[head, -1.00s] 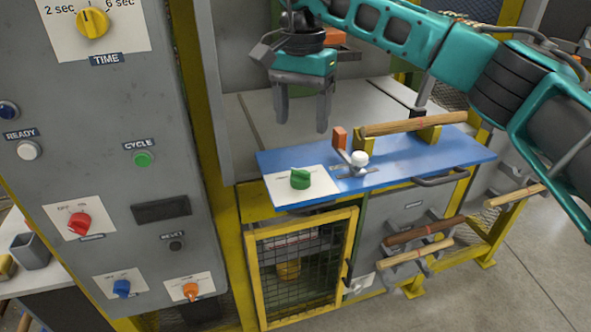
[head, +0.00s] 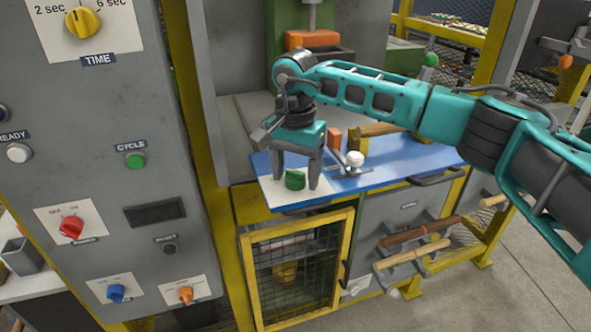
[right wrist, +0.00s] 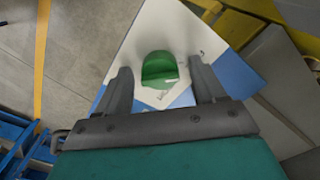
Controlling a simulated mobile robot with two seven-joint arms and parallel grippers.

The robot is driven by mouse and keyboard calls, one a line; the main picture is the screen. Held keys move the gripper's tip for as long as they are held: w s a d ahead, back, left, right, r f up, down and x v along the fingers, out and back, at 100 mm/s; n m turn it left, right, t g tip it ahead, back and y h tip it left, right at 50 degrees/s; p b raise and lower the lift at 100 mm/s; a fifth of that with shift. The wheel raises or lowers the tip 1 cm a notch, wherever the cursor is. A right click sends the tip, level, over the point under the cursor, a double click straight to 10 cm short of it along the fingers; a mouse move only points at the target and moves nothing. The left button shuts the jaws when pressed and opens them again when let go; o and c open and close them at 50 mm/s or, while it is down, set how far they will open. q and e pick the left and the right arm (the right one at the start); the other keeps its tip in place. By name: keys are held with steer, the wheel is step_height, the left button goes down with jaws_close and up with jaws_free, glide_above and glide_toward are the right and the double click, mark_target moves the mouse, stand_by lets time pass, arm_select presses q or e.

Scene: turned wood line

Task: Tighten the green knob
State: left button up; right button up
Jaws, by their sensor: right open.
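The green knob (head: 295,180) stands on a white plate (head: 316,199) at the left end of the blue board (head: 400,163). My right gripper (head: 295,187) is open and has come down over the knob, with one finger on each side of it. In the right wrist view the knob (right wrist: 159,69) lies between the two open fingers (right wrist: 163,88), with a gap on both sides; no contact shows. The plate's markings are partly hidden by the gripper. My left gripper is not in view.
A white ball-topped lever (head: 355,159) and an orange block (head: 334,138) stand on the board just right of my gripper. A wooden piece (head: 374,130) lies behind them. The grey control panel (head: 110,175) with several knobs and buttons rises at left.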

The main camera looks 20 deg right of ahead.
steer(key=shift+c, duration=0.5)
steer(key=c, duration=1)
steer(key=shift+o, duration=0.2)
